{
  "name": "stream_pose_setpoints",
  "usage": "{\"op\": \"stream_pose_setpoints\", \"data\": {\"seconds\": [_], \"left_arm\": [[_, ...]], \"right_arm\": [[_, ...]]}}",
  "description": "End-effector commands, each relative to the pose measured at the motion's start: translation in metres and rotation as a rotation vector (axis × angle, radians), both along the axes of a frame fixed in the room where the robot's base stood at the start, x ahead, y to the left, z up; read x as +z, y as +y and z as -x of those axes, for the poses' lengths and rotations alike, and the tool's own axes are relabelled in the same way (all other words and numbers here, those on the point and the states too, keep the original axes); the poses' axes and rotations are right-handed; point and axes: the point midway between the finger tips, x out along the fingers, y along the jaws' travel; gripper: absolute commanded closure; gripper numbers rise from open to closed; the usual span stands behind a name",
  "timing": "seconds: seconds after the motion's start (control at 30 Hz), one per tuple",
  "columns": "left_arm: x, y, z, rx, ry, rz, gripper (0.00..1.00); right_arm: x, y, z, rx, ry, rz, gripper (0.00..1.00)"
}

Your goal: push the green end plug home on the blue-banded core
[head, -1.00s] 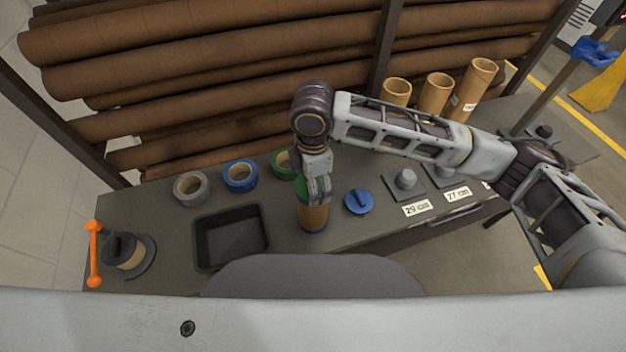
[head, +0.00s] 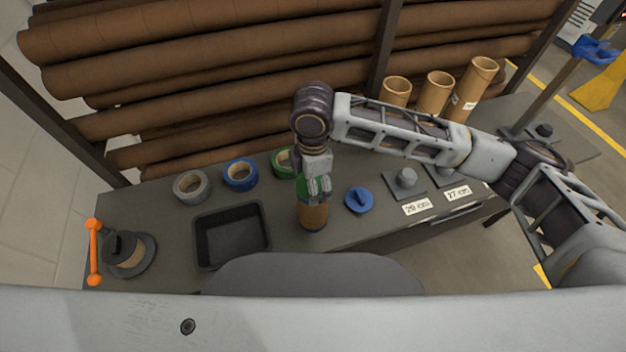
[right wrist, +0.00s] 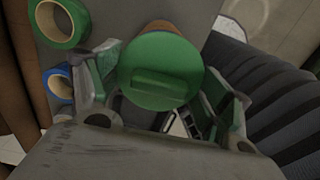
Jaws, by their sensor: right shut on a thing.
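The green end plug (right wrist: 160,70) is a round disc with a raised bar across its face. It sits at the top of an upright brown core (head: 313,216) on the bench; a bit of the core (right wrist: 163,26) shows behind it in the right wrist view. My right gripper (head: 319,188) is over the core's top, its fingers on either side of the plug, shut on it. The fingers partly hide the plug in the head view, and I cannot tell whether its rim touches the core. No blue band shows on this core. My left gripper is not in view.
A blue plug (head: 359,202) lies right of the core, and a black tray (head: 207,262) stands left. Tape rolls (head: 240,175) lie behind. Grey fixtures (head: 405,180) and several upright tubes (head: 396,89) are to the right.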

Motion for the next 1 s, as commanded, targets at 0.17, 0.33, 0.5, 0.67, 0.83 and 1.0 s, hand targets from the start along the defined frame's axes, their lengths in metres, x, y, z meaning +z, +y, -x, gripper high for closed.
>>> {"op": "stream_pose_setpoints", "data": {"seconds": [0.17,0.33,0.5,0.67,0.83,1.0], "left_arm": [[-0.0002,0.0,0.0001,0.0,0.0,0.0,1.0],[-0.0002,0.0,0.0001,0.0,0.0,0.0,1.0],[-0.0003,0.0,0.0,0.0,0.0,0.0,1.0],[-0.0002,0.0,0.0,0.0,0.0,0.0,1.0],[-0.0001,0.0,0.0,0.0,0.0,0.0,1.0],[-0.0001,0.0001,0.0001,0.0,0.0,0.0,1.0]], "right_arm": [[-0.0019,-0.0004,0.0006,0.0,0.003,0.002,0.43],[-0.0023,-0.0005,0.0008,0.0,0.003,0.002,0.43],[-0.0024,-0.0005,0.0009,0.0,0.003,0.002,0.11],[-0.0018,-0.0004,0.0006,0.0,0.003,0.002,0.0],[-0.0013,-0.0003,0.0005,0.0,0.002,0.002,0.0],[-0.0012,-0.0003,0.0004,0.0,0.002,0.002,0.0]]}}
